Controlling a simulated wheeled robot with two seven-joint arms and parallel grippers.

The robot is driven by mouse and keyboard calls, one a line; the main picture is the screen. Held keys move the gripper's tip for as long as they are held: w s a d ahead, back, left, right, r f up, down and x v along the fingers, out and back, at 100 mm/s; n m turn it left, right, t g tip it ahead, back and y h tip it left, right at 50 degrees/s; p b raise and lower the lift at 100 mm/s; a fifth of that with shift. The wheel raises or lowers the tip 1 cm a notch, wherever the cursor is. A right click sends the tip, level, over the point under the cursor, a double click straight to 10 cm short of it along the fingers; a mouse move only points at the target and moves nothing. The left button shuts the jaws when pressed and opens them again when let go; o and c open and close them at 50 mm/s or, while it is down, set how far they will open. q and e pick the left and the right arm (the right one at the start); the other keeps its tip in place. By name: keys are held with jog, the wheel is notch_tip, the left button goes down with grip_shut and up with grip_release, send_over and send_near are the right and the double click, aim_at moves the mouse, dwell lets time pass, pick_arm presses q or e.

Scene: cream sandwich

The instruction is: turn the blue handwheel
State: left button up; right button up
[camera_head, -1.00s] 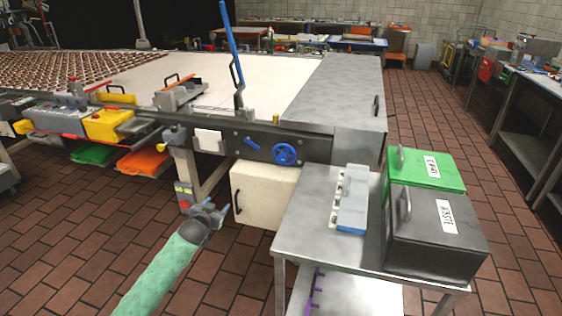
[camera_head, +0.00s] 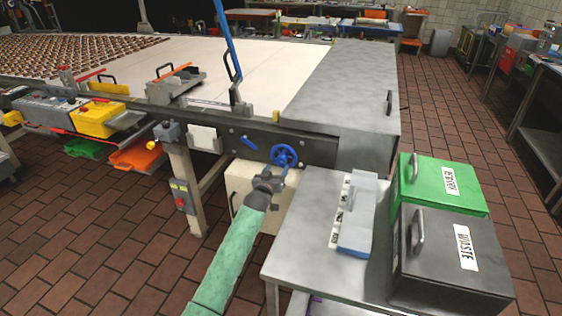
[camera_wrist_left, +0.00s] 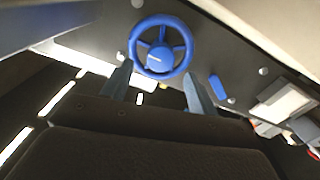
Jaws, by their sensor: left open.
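The blue handwheel (camera_head: 284,155) is mounted on the dark side rail of the conveyor table in the head view. It shows large, with its spokes and hub, near the top middle of the left wrist view (camera_wrist_left: 160,47). My left gripper (camera_head: 272,176) is just below and in front of the wheel. In the left wrist view its two fingers (camera_wrist_left: 158,92) are spread apart, below the wheel's rim on either side, with nothing between them. I cannot tell whether a finger touches the rim. My right gripper is not in view.
A blue lever (camera_head: 249,142) sits on the rail left of the wheel. A cream box (camera_head: 243,184) hangs below. A steel side table (camera_head: 300,238) stands to the right, with a green bin (camera_head: 440,182) and a black waste bin (camera_head: 450,255). Brick floor is free at lower left.

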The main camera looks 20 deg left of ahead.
aim_at(281, 162)
pick_arm(q)
jog(key=w, duration=0.4)
jog(key=shift+p, duration=0.3)
jog(key=shift+w, duration=0.25)
jog(key=shift+w+f, duration=0.1)
jog(key=shift+w, duration=0.3)
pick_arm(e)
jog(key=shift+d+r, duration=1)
pick_arm(q)
jog(key=c, duration=1)
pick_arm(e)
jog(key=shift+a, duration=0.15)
